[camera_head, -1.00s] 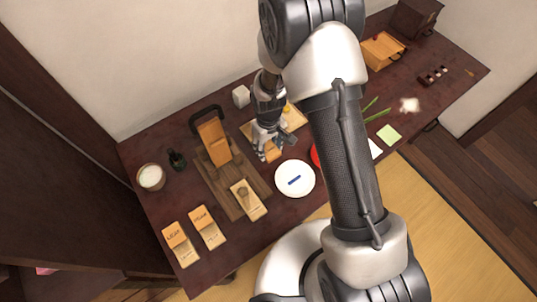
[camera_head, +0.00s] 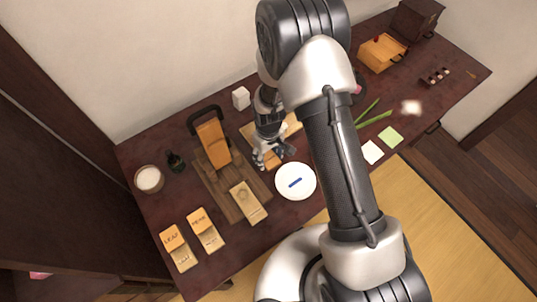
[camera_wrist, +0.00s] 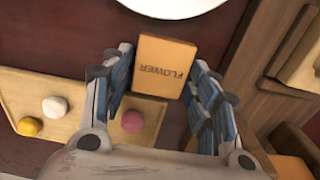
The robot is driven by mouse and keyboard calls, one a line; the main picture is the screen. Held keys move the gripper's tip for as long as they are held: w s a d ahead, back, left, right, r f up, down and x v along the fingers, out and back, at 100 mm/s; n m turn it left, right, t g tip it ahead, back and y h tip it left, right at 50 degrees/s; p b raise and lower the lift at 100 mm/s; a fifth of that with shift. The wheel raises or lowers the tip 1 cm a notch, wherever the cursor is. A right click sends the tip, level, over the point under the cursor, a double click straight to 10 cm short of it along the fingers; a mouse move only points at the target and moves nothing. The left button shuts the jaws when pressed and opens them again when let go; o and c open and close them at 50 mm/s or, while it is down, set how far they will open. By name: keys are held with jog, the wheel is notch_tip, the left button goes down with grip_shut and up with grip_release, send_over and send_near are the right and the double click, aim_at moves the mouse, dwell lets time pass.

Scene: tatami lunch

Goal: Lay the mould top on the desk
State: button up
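The mould top is a flat orange-tan wooden block marked FLOWER (camera_wrist: 164,66). In the wrist view it sits between the two fingertips of my gripper (camera_wrist: 162,75), with a fingertip close against each side. In the head view my gripper (camera_head: 273,157) points down, left of the white plate, and part of the orange mould top (camera_head: 272,163) shows beneath it. Whether the block touches the desk (camera_head: 240,254) is hard to tell. A pale mould base (camera_head: 248,202) with a round hollow lies on the dark wooden board (camera_head: 214,187).
A white plate (camera_head: 307,193) with a blue bar is close right of my gripper. A wooden tray (camera_wrist: 22,88) holds small coloured balls. Moulds marked LEAF (camera_head: 173,239) and another (camera_head: 199,222) lie front left. An orange upright stand (camera_head: 212,145) is on the board.

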jog(key=shift+o, duration=0.9)
notch_tip(320, 180, up, 12)
jog(key=p, duration=0.4)
jog(key=shift+r, duration=0.25)
notch_tip(320, 180, up, 12)
jog(key=m+t, duration=0.1)
jog(key=m, duration=0.1)
send_over(269, 158)
jog(key=d, duration=0.3)
jog(key=s+d+r+t, duration=0.1)
jog(key=s+d+r, duration=0.2)
jog(key=r, duration=0.5)
jog(key=s+d+r+m+t, duration=0.1)
jog(key=s+d+r+m, duration=0.1)
jog(key=s+r, duration=0.3)
jog(key=s+d+r+m+t, duration=0.1)
jog(key=s+d+r, duration=0.4)
jog(key=s, duration=0.7)
jog(key=shift+s+r+m+t, duration=0.15)
jog(key=shift+r+m+t, duration=0.15)
jog(key=shift+r+m, duration=0.5)
